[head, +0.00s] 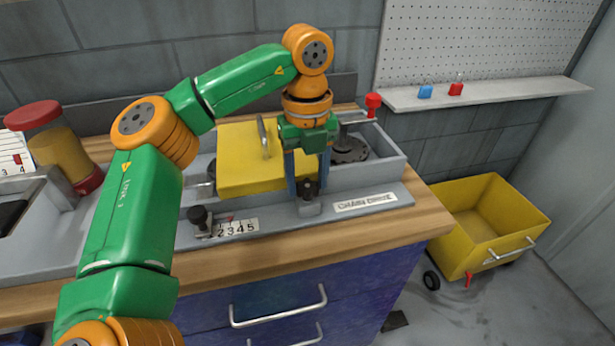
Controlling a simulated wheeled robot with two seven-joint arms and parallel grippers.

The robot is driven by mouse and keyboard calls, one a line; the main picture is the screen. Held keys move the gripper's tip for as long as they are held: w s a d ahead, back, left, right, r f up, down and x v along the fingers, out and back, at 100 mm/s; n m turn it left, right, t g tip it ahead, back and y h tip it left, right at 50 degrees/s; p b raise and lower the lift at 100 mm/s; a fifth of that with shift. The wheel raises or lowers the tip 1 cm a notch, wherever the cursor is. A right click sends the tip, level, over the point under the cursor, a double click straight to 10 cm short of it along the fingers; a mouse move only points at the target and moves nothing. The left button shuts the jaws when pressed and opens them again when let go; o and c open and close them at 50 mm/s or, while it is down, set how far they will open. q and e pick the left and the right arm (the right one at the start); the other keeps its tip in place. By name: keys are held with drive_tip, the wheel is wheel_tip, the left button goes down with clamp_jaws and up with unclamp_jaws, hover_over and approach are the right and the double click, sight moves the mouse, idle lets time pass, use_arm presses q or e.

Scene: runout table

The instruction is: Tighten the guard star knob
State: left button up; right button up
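The yellow guard (235,175) is a lid with a metal handle, lying over the grey machine bed on the bench. A black knob (307,187) sits on a small grey block at the guard's front right; I take it for the guard star knob. My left gripper (307,182) points down over it, its blue fingers apart on either side of the knob. I cannot tell whether the fingers touch it. The gripper hides part of the guard's right side. My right gripper is not in view.
Another black knob (198,216) stands by a number scale (238,227) at the left. A red-knobbed lever (373,103) rises behind right. A yellow cart (490,225) stands on the floor. A red-topped post (35,115) is at the far left.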

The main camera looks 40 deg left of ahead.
sight(308, 185)
use_arm(q)
clamp_jaws()
drive_tip(key=m+p, duration=0.1)
drive_tip(key=m, duration=0.1)
drive_tip(key=shift+r+m, duration=0.2)
drive_tip(key=shift+m, duration=0.2)
drive_tip(key=shift+f+m+p, duration=0.15)
drive_tip(key=shift+m+p, duration=0.15)
drive_tip(key=shift+m, duration=0.8)
drive_tip(key=o, duration=0.6)
unclamp_jaws()
drive_tip(key=shift+w, duration=0.1)
drive_tip(key=shift+c, duration=0.2)
wheel_tip(308, 185, up, 7)
drive_tip(key=shift+r+p, duration=0.1)
drive_tip(key=shift+p, duration=1.1)
